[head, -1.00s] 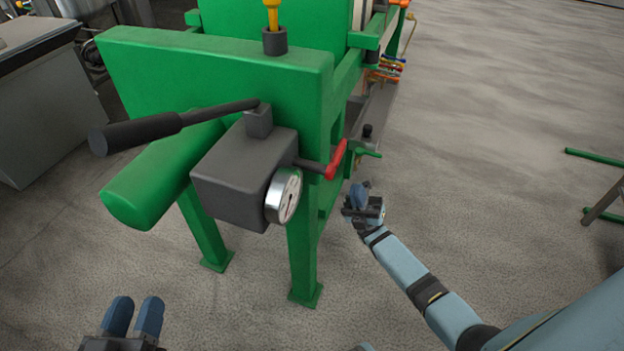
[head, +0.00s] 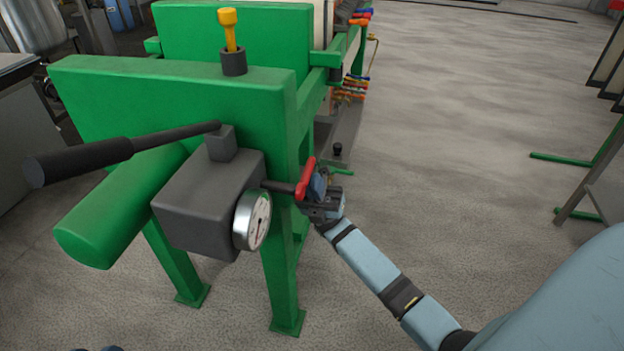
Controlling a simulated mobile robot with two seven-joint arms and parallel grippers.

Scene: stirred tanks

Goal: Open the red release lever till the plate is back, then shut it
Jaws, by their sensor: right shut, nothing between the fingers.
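The red release lever (head: 306,178) sticks up at the end of a dark stem on the right side of the grey pump block (head: 208,205). My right gripper (head: 318,186) is shut with nothing in it, right beside the lever on its right. Whether its fingers touch the lever I cannot tell. The green press plate (head: 240,45) stands behind the green end frame (head: 175,95). My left gripper (head: 98,349) shows only as fingertips at the bottom edge, so its opening is hidden.
A long black pump handle (head: 90,158) reaches left from the block, and a round gauge (head: 252,220) faces front. A green cylinder (head: 100,235) juts out at left. A yellow-topped pin (head: 229,30) stands on the frame. The floor at right is mostly clear.

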